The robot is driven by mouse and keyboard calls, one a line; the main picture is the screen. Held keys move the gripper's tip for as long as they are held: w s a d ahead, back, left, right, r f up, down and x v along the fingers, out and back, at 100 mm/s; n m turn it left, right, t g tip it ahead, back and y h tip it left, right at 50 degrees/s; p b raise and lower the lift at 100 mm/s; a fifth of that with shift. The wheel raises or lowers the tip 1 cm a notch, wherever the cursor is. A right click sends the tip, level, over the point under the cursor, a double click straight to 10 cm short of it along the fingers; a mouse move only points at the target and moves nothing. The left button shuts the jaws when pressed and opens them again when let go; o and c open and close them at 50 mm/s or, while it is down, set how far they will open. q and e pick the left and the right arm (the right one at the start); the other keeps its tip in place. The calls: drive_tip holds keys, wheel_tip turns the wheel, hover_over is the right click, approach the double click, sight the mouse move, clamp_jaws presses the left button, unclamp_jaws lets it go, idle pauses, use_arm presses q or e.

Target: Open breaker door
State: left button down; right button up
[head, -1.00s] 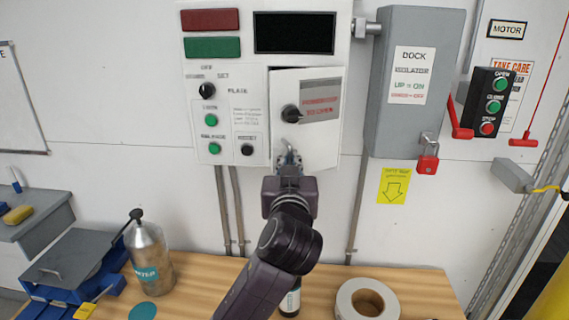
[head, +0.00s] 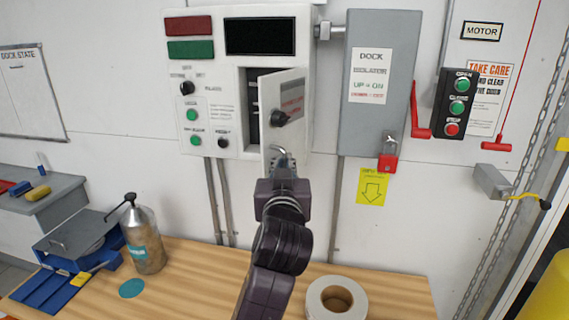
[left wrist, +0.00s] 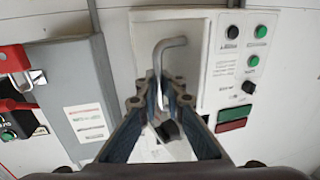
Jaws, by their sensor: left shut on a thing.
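The breaker door (head: 284,92) is a white panel with a black knob and a red-lettered label, on the white control cabinet (head: 212,140). It stands partly open, its left edge swung out from the cabinet, with a dark opening showing at its left. My left gripper (head: 283,168) is shut on the bent metal handle (head: 281,151) at the door's lower edge. In the left wrist view the handle (left wrist: 167,50) rises as a hooked grey rod from between the fingers of my left gripper (left wrist: 163,100). My right gripper is not in view.
A grey isolator box (head: 375,125) with a red padlock (head: 387,163) is right of the cabinet. A button box (head: 456,103) hangs further right. A metal bottle (head: 143,240) and a tape roll (head: 336,299) stand on the wooden bench (head: 205,275) below.

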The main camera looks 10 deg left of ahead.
use_arm(q)
drive_tip(key=shift+f, duration=0.35)
